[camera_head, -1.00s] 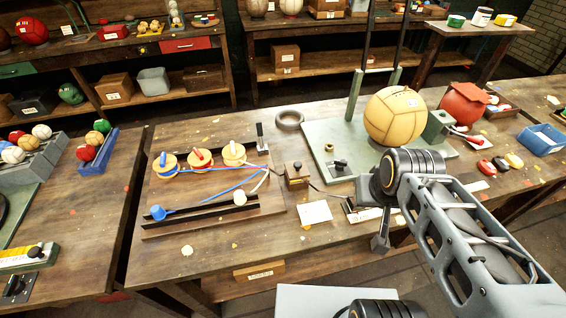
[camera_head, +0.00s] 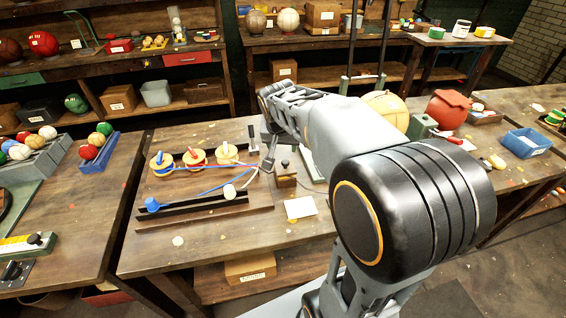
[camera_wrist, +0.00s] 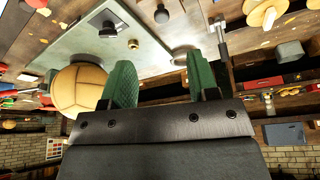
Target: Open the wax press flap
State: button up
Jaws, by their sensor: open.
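A small wooden block with a black knob on top (camera_head: 286,172), which may be the wax press, stands on the bench just right of the bobbin board (camera_head: 205,215). I cannot make out a flap edge on it. My arm reaches over the bench from the right, and its end comes down near the block's upper left. The fingers are hard to see there. In the wrist view my gripper (camera_wrist: 160,82) is open, its two green fingers apart with nothing held.
A white card (camera_head: 300,207) lies in front of the block. The bench's front left is fairly clear.

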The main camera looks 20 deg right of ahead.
aim_at(285, 162)
jog(key=shift+m, duration=0.3)
jog(key=x, duration=0.5)
jog(key=w+x, duration=0.1)
jog(key=x, duration=0.4)
jog(key=p+x, duration=0.1)
jog(key=x, duration=0.3)
jog(key=shift+w+d, duration=0.3)
jog(key=shift+d, duration=0.2)
grip_shut()
